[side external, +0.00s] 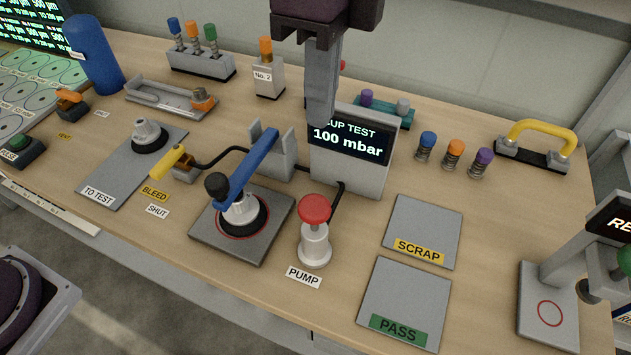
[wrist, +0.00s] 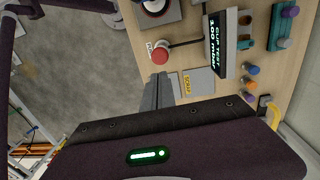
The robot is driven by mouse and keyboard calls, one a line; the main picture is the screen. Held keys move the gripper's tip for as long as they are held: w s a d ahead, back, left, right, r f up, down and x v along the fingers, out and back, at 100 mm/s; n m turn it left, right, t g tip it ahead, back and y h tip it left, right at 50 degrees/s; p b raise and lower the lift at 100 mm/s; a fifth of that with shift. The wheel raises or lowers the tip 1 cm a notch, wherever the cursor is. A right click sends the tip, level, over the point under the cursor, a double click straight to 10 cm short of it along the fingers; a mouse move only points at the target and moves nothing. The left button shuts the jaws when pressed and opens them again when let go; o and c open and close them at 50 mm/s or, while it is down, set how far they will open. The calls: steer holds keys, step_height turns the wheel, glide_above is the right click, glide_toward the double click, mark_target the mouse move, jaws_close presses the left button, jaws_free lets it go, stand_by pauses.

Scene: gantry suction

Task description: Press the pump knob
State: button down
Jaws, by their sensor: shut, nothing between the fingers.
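The red pump knob (side external: 315,208) tops a white cylinder (side external: 315,245) behind the PUMP label (side external: 304,277). Its stem shows below the knob, so the knob stands raised. The knob also shows in the wrist view (wrist: 160,56), just beyond my fingertips. My gripper (side external: 321,122) points down with its fingers together and empty. It hangs well above the bench, in front of the display's upper left part in the side view, apart from the knob. The gauge display (side external: 345,140) reads "CUP TEST 100 mbar", its left edge partly hidden by my fingers.
Left of the pump, a suction cup (side external: 240,210) sits on a grey plate under a blue-handled lever (side external: 250,165). The yellow bleed lever (side external: 168,162) is further left. The SCRAP pad (side external: 424,225) and PASS pad (side external: 405,298) lie flat and empty to the right.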

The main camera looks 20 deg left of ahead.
mark_target(315, 203)
steer(key=f, duration=0.9)
steer(key=s+f, duration=0.1)
steer(key=f, duration=0.4)
steer(key=shift+a, duration=0.1)
steer(key=shift+f, duration=1.85)
step_height(315, 203, up, 14)
steer(key=w, duration=0.1)
steer(key=shift+r, duration=0.2)
